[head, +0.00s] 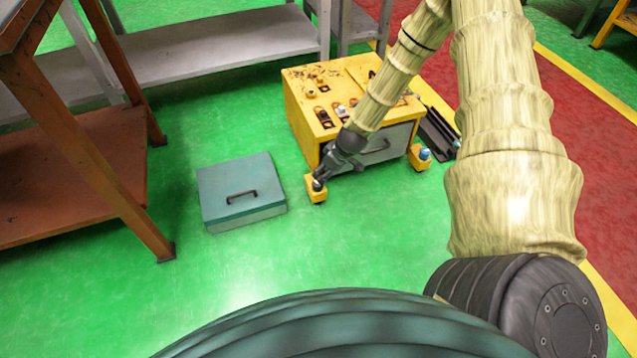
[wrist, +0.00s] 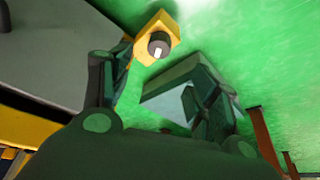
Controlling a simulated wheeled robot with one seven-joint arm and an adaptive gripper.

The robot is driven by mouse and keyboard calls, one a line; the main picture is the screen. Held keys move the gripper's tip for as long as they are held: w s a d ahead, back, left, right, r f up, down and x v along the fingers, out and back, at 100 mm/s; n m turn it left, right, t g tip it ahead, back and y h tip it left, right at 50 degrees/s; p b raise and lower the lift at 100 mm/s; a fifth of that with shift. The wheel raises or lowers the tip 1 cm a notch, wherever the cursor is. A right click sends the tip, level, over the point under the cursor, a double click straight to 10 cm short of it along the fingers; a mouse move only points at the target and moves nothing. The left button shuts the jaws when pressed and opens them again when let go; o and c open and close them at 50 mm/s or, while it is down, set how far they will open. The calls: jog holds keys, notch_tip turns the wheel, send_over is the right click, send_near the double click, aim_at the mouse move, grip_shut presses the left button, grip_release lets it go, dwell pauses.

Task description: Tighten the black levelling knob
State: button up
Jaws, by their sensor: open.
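The black levelling knob (head: 317,184) sits on a yellow foot (head: 316,196) at the near left corner of the yellow cabinet (head: 300,105). In the wrist view the knob (wrist: 158,46) is dark with a small light mark, on its yellow foot (wrist: 168,22). My gripper (head: 323,174) reaches down from the upper right, close to the knob and partly covering it in the head view. In the wrist view the two fingers of my gripper (wrist: 163,62) are spread, with the knob showing beyond the gap between them. I cannot tell whether a finger touches it.
A teal box (head: 240,190) with a handle lies on the green floor left of the cabinet. A second yellow foot (head: 420,165) carries a blue-topped knob (head: 425,153). A rusty table (head: 75,160) stands at left, a grey bench (head: 220,45) behind. The near floor is clear.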

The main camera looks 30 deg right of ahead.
jog(key=b+x, duration=0.5)
jog(key=x, duration=0.5)
jog(key=shift+w+f, duration=0.25)
jog(key=shift+c, duration=0.4)
jog(key=c, duration=1)
